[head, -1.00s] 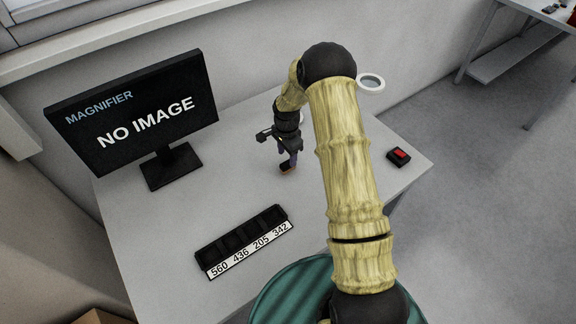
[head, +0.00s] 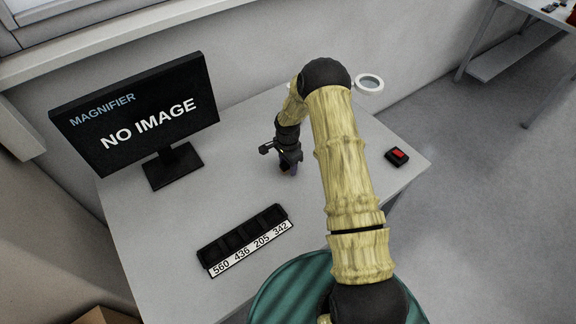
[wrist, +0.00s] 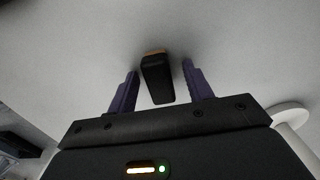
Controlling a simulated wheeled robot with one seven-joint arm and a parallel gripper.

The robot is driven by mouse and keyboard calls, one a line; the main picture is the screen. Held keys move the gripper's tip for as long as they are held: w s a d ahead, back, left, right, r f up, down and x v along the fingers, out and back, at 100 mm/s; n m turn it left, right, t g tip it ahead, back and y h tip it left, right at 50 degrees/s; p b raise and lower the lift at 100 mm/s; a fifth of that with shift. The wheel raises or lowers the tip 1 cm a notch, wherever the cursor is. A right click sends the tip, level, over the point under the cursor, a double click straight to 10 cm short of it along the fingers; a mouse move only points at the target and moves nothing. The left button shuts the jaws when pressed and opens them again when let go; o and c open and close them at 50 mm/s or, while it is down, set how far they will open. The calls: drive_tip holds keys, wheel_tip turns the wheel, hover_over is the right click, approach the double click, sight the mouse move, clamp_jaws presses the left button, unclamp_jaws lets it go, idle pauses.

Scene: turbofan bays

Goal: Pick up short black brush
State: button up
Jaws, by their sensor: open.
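The short black brush (wrist: 157,79) shows in the wrist view as a dark block with a thin orange-brown edge at its far end. It lies between the two purple fingers of my gripper (wrist: 155,88), with a gap on each side. The fingers are open and hold nothing. In the head view my gripper (head: 289,169) points down low over the table, right of the monitor. The brush is hidden there behind my gripper. I cannot tell how far the fingertips are above the tabletop.
A monitor (head: 140,118) reading "NO IMAGE" stands at the table's left. A black compartment tray (head: 243,238) with number labels lies at the front. A black box with a red top (head: 397,156) sits near the right edge. A white ring magnifier (head: 369,83) is behind my arm. The table's middle is clear.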

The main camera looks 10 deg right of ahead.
drive_tip(key=c, duration=1.1)
drive_tip(key=shift+o, duration=0.2)
drive_tip(key=shift+r, duration=0.1)
wheel_tip(320, 180, up, 10)
drive_tip(key=shift+f+b, duration=0.1)
drive_tip(key=shift+b, duration=1.15)
drive_tip(key=shift+o, duration=0.9)
drive_tip(key=shift+c, duration=0.4)
